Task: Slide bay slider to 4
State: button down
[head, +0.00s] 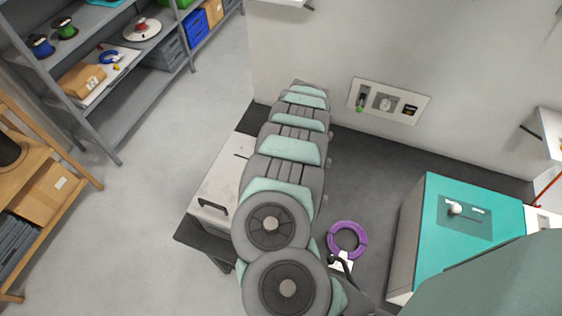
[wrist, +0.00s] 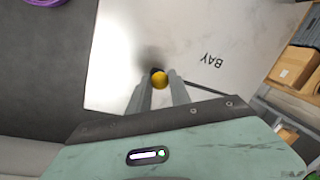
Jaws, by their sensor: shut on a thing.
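The bay slider's yellow knob (wrist: 160,80) shows in the wrist view, on a white panel (wrist: 115,85) with the upside-down word BAY printed to the right of the knob. My gripper (wrist: 159,75) has one finger on each side of the knob and is shut on it. The dark slot at the knob is mostly hidden, and I cannot read any scale numbers. In the head view my arm covers the gripper and the knob.
A purple ring (head: 361,241) lies on the dark floor beside my arm. A teal cabinet (head: 475,188) stands at the right, and a wall panel (head: 363,88) with controls is behind. Grey shelves (head: 110,140) and a wooden rack (head: 85,172) stand at the left, with clear floor between.

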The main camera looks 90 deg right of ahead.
jog(key=c, duration=1.2)
grip_release()
jog(key=shift+s, duration=0.15)
jog(key=r, duration=0.3)
jog(key=s+r, duration=0.1)
jog(key=r, duration=0.3)
jog(key=s+r, duration=0.1)
jog(key=r, duration=0.2)
jog(key=shift+d+r, duration=0.25)
jog(key=shift+r, duration=0.1)
